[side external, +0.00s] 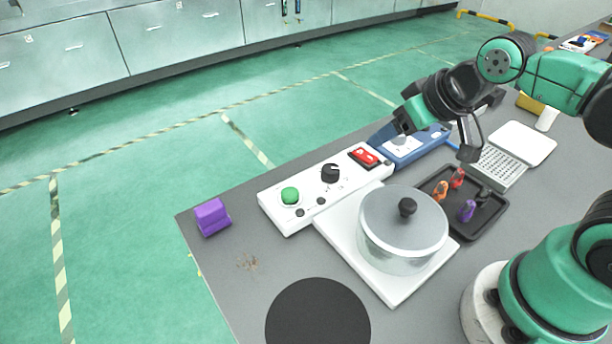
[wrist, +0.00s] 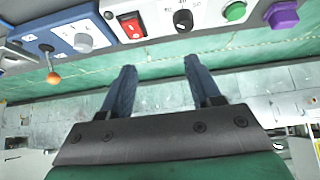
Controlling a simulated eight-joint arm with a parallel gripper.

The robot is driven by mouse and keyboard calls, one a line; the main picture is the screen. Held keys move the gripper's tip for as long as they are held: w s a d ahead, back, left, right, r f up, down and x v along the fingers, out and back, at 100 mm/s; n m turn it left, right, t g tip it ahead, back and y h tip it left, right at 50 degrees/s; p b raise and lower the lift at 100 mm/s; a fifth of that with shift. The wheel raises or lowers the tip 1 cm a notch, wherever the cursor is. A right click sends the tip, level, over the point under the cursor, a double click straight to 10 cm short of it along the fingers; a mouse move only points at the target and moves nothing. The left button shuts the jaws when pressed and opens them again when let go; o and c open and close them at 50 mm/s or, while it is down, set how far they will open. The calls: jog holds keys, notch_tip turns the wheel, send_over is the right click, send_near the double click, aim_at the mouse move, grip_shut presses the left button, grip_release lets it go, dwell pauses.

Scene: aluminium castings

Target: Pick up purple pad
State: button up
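The purple pad (side external: 211,217) is a small purple block on the grey table near its left corner in the side external view. It also shows at the upper right of the wrist view (wrist: 283,15), beside the green button. My gripper (wrist: 163,80) shows two dark blue fingers spread apart with nothing between them. In the side external view my gripper is up over the far side of the table, near the blue device and well to the right of the purple pad. Its fingertips are hard to make out there.
A white control panel (side external: 271,205) with a green button, black knob and red switch lies between my gripper and the pad. A lidded glass pot (side external: 395,258) stands on a white plate. A dark tray (side external: 488,220) holds several small coloured items. A black disc (side external: 318,315) lies in front.

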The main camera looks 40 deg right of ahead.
jog(key=o, duration=0.5)
jog(key=shift+o, duration=0.2)
jog(key=g, duration=0.7)
send_over(208, 207)
jog(key=f, duration=0.7)
jog(key=shift+d, duration=0.25)
jog(key=shift+a+f, duration=0.2)
jog(key=shift+f, duration=2.85)
